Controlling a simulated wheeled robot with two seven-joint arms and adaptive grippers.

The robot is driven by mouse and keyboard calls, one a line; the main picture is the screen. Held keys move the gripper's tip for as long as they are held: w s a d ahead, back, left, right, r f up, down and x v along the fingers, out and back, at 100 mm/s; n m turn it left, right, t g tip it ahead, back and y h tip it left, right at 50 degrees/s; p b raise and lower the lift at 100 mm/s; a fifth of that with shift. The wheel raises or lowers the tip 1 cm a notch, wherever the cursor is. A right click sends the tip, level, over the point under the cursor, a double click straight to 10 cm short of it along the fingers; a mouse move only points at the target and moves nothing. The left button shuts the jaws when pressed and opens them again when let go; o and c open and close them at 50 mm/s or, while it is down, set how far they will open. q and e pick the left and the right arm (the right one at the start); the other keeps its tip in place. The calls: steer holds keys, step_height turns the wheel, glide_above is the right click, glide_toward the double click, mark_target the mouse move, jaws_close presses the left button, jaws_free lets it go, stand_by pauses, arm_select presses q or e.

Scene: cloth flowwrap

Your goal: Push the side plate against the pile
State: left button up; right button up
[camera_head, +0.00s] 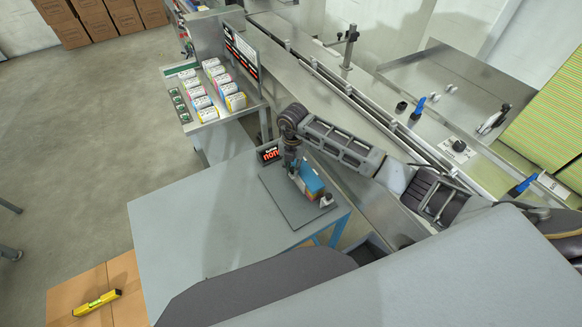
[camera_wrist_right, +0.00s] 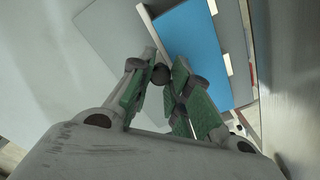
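A pile with a blue side and an orange-brown end (camera_head: 311,182) stands on a dark grey base plate (camera_head: 283,207) on the grey table. A small grey metal piece (camera_head: 326,199) is at its near right end. My right gripper (camera_head: 294,168) points down at the pile's far left end. In the wrist view the blue face (camera_wrist_right: 205,45) lies beyond my green-padded fingers (camera_wrist_right: 169,68), whose tips are close together. A pale narrow strip (camera_wrist_right: 149,28) runs beside the blue face; I cannot tell whether it is the side plate. Contact at the fingertips is unclear. My left gripper is not in view.
A black box with red lettering (camera_head: 268,154) stands just behind the base plate. A side table (camera_head: 222,120) with several small cartons is at the back left. The steel conveyor (camera_head: 290,85) runs behind my right arm. The table's left part is clear.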

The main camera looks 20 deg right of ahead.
steer(key=o, duration=0.5)
steer(key=shift+r, duration=0.1)
step_height(320, 180, up, 12)
stand_by(0.7)
stand_by(0.6)
